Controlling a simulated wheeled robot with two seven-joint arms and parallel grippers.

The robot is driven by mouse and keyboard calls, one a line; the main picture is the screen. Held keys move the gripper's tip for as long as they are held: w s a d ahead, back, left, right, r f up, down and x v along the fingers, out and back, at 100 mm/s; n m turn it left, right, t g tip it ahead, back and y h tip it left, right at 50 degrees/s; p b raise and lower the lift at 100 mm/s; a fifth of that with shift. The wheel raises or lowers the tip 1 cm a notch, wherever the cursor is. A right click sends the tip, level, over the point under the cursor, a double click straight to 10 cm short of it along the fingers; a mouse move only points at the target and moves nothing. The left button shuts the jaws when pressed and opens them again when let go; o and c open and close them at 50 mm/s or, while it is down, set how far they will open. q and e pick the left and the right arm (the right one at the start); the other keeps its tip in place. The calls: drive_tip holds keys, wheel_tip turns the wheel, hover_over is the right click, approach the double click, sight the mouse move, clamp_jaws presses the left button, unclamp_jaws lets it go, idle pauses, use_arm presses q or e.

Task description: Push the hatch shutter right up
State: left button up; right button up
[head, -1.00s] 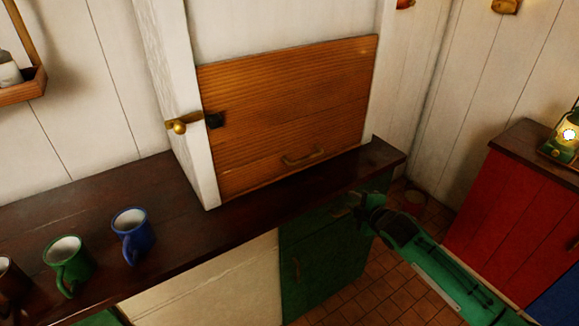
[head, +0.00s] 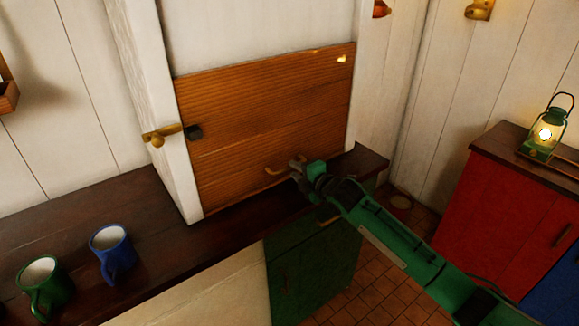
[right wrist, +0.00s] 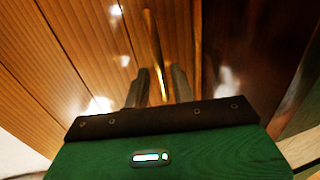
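The hatch shutter (head: 265,115) is a brown wooden panel in a white frame and stands down, close to the counter. Its brass handle (head: 274,171) is low on the panel. My right gripper (head: 296,166) is at the handle's right end in the head view. In the right wrist view, the handle (right wrist: 152,40) runs between the two spread fingers (right wrist: 158,88), with a gap visible beside it. A brass latch (head: 160,135) on the left post points toward a black catch (head: 194,132) on the shutter. My left gripper is not in view.
The dark counter (head: 150,215) runs below the hatch. A blue mug (head: 112,258) and a green mug (head: 42,290) stand on it at left. A red cabinet (head: 500,215) with a lit lantern (head: 547,135) is at right. The counter just before the shutter looks clear.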

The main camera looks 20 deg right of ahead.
drive_tip(key=shift+x, duration=1.85)
clamp_jaws()
